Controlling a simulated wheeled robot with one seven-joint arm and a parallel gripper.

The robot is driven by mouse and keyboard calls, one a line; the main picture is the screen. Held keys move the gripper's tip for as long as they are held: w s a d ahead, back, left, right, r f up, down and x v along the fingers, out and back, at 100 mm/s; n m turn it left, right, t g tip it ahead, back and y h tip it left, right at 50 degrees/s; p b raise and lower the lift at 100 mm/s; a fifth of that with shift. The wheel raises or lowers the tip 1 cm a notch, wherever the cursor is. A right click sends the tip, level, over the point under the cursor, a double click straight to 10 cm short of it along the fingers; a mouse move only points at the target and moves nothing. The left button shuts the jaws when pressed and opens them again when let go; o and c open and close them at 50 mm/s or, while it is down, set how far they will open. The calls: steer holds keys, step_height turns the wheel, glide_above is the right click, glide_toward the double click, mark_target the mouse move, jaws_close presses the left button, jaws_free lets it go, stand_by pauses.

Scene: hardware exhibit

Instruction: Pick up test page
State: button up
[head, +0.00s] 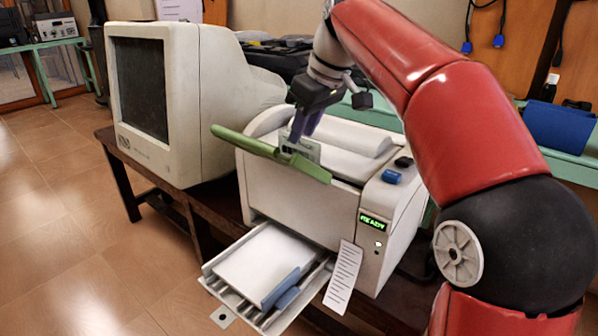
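A beige printer (297,205) stands on a dark wooden table, its small green display reading READY. A small pale grey-green sheet with dark marks (309,151), which looks like the test page, is at the printer's top opening, just behind a green flap (262,150). My gripper (299,138) points down from above, its dark purplish fingers at the sheet's upper left edge. The fingers overlap the sheet in this view. I cannot tell whether they touch it, or whether they are open or shut. Part of the sheet is hidden by the flap and fingers.
A bulky CRT monitor (175,100) stands close left of the printer. An open paper tray (213,283) with white paper juts out in front. A printed tag (343,277) hangs beside it. A blue object (391,177) sits on the printer's right top. Open floor lies left.

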steer(key=shift+x, duration=1.9)
steer(key=shift+f+b, duration=0.2)
steer(key=shift+b, duration=0.1)
jaws_close()
